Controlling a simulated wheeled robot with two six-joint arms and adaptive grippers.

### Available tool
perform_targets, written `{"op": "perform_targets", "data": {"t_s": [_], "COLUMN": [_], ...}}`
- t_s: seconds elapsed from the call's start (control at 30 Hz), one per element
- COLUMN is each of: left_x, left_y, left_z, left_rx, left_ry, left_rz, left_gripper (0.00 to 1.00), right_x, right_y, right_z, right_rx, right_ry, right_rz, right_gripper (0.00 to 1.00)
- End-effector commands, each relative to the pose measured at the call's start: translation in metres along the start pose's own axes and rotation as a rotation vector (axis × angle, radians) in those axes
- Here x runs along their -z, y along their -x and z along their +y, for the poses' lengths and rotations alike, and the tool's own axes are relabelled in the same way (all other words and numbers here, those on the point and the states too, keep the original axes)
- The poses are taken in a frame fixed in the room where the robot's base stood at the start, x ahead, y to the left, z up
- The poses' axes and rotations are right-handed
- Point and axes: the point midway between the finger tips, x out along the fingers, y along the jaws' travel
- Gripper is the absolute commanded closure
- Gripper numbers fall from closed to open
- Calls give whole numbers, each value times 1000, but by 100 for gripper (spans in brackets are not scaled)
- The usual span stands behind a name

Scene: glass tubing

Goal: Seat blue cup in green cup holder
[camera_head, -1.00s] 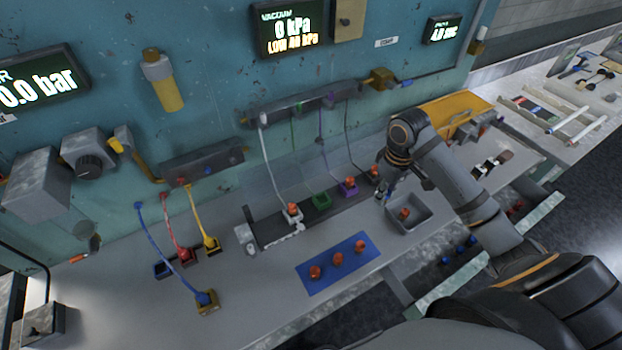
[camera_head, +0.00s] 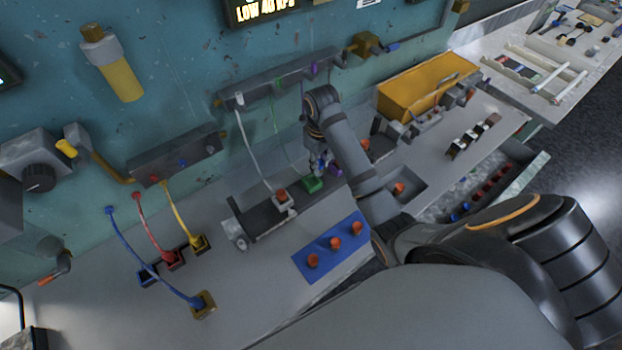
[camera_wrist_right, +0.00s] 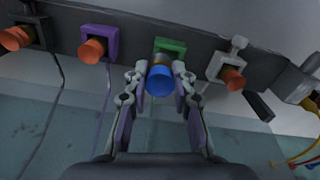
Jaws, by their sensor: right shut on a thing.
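My right gripper (camera_head: 319,166) is at the green cup holder (camera_head: 313,185) on the dark rail, coming from behind and above it. In the right wrist view my right gripper (camera_wrist_right: 160,84) is shut on the blue cup (camera_wrist_right: 160,82), with a finger on each side. A brass-coloured band shows at the cup's far end, lined up with the green cup holder (camera_wrist_right: 170,46). The green holder's opening is largely hidden behind the cup, so I cannot tell whether the cup is inside it or just above. My left gripper is out of view.
Beside the green holder are a purple holder (camera_wrist_right: 98,43) and a light grey holder (camera_wrist_right: 229,67), both with orange cups. A blue mat (camera_head: 308,262) with three orange cups lies in front. A grey tray (camera_head: 412,190) holds another orange cup.

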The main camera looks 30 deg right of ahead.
Motion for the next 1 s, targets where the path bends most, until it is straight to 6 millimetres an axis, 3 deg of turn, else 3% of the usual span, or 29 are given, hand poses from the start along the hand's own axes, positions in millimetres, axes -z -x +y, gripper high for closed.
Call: {"op": "perform_targets", "data": {"t_s": [0.03,0.07,0.1,0.3,0.43,0.6,0.9,0.93,1.0], "left_x": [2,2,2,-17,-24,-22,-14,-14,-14], "left_y": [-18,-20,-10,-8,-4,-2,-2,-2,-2], "left_z": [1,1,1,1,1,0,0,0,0], "left_rx": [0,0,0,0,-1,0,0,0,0], "left_ry": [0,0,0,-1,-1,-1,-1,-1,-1], "left_rz": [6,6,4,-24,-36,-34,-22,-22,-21], "left_gripper": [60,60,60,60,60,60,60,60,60], "right_x": [6,9,11,15,20,20,20,20,20], "right_y": [-16,-18,-14,-20,-38,-58,-60,-61,-60], "right_z": [-4,-6,-6,-9,-13,-13,-12,-12,-12], "right_rx": [1,1,0,0,1,-1,-2,-2,-2], "right_ry": [1,2,0,0,0,-1,-1,-1,-1], "right_rz": [2,3,2,2,-4,0,1,1,1], "right_gripper": [97,97,97,97,97,97,97,74,64]}}
